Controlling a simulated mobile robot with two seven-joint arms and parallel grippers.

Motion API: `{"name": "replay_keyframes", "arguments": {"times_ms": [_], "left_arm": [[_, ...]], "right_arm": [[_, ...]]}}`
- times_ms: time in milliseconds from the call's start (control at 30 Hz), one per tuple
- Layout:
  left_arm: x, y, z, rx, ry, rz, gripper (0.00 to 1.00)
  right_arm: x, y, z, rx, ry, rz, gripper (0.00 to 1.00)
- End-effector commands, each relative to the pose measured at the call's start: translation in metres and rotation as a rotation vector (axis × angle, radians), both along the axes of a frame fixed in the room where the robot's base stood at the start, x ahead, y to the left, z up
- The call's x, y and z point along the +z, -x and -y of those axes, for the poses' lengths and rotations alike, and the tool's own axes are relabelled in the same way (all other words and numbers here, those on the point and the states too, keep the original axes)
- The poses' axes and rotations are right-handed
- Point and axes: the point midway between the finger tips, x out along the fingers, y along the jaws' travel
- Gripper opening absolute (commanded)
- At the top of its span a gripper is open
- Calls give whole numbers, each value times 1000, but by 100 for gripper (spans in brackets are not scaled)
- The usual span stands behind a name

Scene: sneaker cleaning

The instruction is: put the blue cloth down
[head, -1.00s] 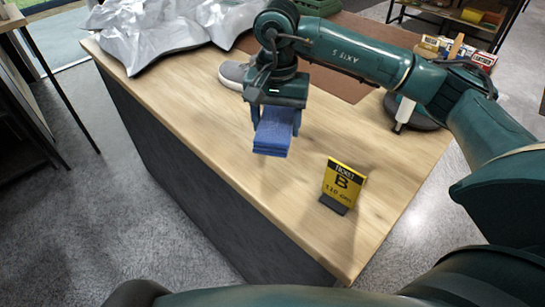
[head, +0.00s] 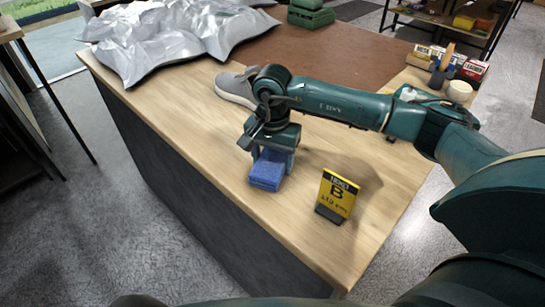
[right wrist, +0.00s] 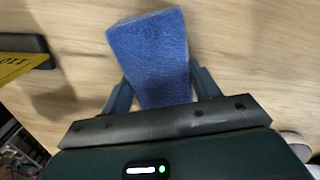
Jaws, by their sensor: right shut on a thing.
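The blue cloth (head: 267,174) is a folded block between the fingers of my right gripper (head: 273,160), low over the near part of the wooden table (head: 210,150). In the right wrist view, the cloth (right wrist: 152,55) sticks out beyond the fingers of the right gripper (right wrist: 165,88), with one finger on each side of it. The gripper is shut on the cloth. I cannot tell whether the underside of the cloth touches the wood. My left gripper is not in view.
A grey sneaker (head: 236,88) sits behind the gripper, and crumpled silver sheeting (head: 165,38) lies at the back left. Small boxes (head: 470,70) are at the back right. Bare wood surrounds the cloth.

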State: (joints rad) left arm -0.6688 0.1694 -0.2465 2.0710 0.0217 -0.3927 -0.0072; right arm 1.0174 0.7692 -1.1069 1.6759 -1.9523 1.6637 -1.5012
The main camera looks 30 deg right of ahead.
Motion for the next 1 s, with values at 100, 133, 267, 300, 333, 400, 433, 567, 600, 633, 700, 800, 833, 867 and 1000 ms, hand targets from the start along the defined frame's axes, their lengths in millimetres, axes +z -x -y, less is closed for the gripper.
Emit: {"name": "replay_keyframes", "arguments": {"times_ms": [100, 133, 267, 300, 333, 400, 433, 567, 600, 633, 700, 800, 833, 867, 1000], "left_arm": [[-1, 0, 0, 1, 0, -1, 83], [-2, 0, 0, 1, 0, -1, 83], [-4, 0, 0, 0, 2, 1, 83], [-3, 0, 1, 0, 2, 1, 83], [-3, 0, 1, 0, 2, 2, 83], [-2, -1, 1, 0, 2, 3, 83], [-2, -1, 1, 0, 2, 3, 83], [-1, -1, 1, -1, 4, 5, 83], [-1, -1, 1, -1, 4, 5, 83], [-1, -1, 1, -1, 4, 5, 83], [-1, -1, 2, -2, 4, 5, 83], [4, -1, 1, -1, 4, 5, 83], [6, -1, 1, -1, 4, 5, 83], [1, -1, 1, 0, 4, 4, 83], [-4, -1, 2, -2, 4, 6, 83]], "right_arm": [[0, 0, 0, 1, 0, 0, 39], [-2, 0, 0, 1, 0, 0, 39], [-3, 0, 0, 1, 0, 0, 64], [-3, 0, 0, 1, 1, -1, 68], [-3, 0, 0, 1, 1, -1, 70], [-3, 0, 0, 1, 1, -1, 76], [-3, 0, 0, 1, 1, -1, 78], [-3, 0, 0, 1, 1, -1, 83], [-3, 0, 0, 1, 1, -1, 83], [-3, 0, 0, 1, 1, -1, 83], [-2, 0, 0, 1, 1, -1, 83], [2, 0, 0, 1, 1, -1, 83], [4, 0, 0, 1, 0, 0, 83], [6, 0, 0, 1, 0, 1, 83], [30, -1, 0, 2, 0, 6, 83]]}}
